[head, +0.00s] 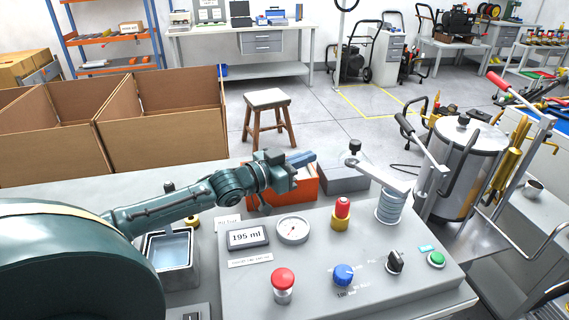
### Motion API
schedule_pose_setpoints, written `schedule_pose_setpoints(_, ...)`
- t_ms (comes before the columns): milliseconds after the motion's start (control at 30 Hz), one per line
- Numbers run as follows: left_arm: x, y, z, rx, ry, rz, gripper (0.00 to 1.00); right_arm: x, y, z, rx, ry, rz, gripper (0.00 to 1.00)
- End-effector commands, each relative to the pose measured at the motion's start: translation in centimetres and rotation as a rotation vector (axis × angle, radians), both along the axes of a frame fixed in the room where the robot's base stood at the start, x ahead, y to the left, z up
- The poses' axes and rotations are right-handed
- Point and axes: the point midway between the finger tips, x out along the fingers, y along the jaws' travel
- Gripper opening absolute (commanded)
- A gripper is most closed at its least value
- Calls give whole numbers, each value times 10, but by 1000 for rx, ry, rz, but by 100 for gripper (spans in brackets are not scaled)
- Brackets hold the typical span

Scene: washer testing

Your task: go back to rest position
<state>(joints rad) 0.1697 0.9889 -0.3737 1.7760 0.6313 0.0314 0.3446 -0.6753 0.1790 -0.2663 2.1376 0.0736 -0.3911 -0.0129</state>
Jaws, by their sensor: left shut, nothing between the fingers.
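My left gripper (303,158) is in the head view, at the end of a dark green arm that comes in from the left. Its fingers are together with nothing between them. It is held above the far edge of the grey control panel (415,285), in front of an orange box (297,188) that it partly covers. It appears apart from the panel and its controls. My right gripper does not show.
A water basin (171,250) sits below my left arm. A tall metal cylinder (461,165) stands right. Cardboard boxes (160,140) stand behind.

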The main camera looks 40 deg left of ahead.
Motion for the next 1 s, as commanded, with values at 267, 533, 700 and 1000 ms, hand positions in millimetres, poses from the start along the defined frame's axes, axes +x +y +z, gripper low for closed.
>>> schedule_pose_setpoints(267,-29,17,-1,0,2,0,0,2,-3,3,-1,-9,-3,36)
schedule_pose_setpoints(533,-37,22,0,0,0,-1,0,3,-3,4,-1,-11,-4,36)
schedule_pose_setpoints(700,-37,22,6,0,-1,-1,0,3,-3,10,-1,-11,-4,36)
schedule_pose_setpoints(1000,-37,22,97,0,-1,0,0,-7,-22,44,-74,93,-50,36)
